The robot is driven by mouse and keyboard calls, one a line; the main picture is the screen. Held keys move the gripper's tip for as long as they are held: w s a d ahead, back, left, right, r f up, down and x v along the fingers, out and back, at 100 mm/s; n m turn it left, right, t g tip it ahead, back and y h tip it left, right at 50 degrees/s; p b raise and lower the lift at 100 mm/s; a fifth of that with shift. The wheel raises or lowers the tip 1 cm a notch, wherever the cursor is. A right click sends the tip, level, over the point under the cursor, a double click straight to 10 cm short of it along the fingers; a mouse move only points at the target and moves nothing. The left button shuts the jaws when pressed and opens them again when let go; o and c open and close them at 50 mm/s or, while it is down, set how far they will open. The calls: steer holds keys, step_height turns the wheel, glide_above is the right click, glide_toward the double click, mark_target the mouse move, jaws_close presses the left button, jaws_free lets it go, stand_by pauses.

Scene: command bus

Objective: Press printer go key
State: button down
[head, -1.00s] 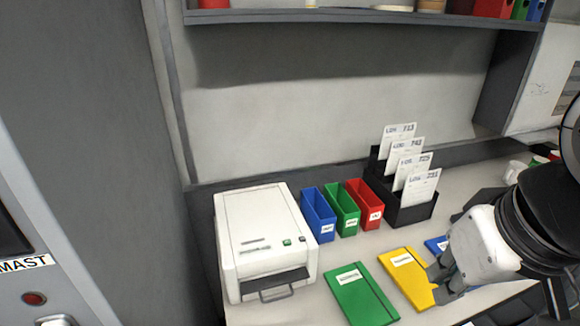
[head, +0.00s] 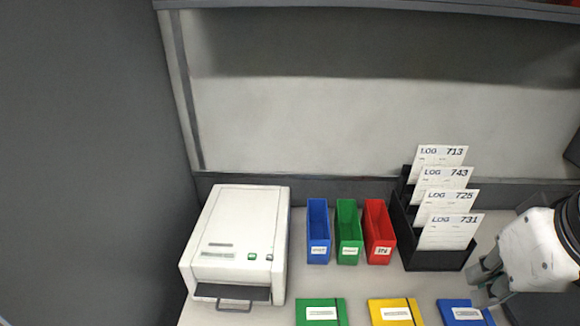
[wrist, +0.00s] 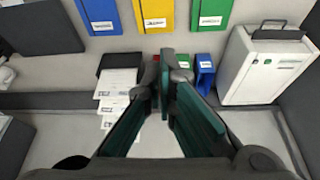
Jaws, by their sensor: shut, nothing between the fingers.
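The white printer (head: 236,230) stands at the left end of the counter, with a dark output tray at its front. I cannot read which is the go key. In the wrist view the printer (wrist: 262,75) is at the upper right. My gripper (head: 482,296) is at the right of the head view, above the blue folder, well apart from the printer. Its fingers (wrist: 165,72) are closed together and empty.
Blue (head: 318,235), green (head: 348,235) and red (head: 378,235) bins stand right of the printer. A black rack (head: 435,261) holds several log cards. Green (head: 321,313), yellow (head: 396,312) and blue (head: 465,312) folders lie in front. A grey wall is at left.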

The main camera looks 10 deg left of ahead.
steer(key=w+a+n+h+p, duration=0.3)
steer(key=w+a+n, duration=0.25)
steer(key=w, duration=0.25)
steer(key=w+a+n+h+p, duration=0.2)
steer(key=w+a+n, duration=0.2)
steer(key=w+n, duration=0.35)
steer(key=w+a+f+n+t+y+p, duration=0.1)
steer(key=a+f+n, duration=0.4)
steer(key=a, duration=0.6)
steer(key=w+a+f+n+t+p, duration=0.2)
steer(key=a+f+n+t, duration=0.1)
steer(key=a, duration=0.8)
step_height(320, 180, down, 2)
steer(key=shift+w+a+f+n+y, duration=0.15)
steer(key=shift+w+a+n+y, duration=0.2)
steer(key=shift+n, duration=0.55)
steer(key=shift+s+d+f, duration=0.1)
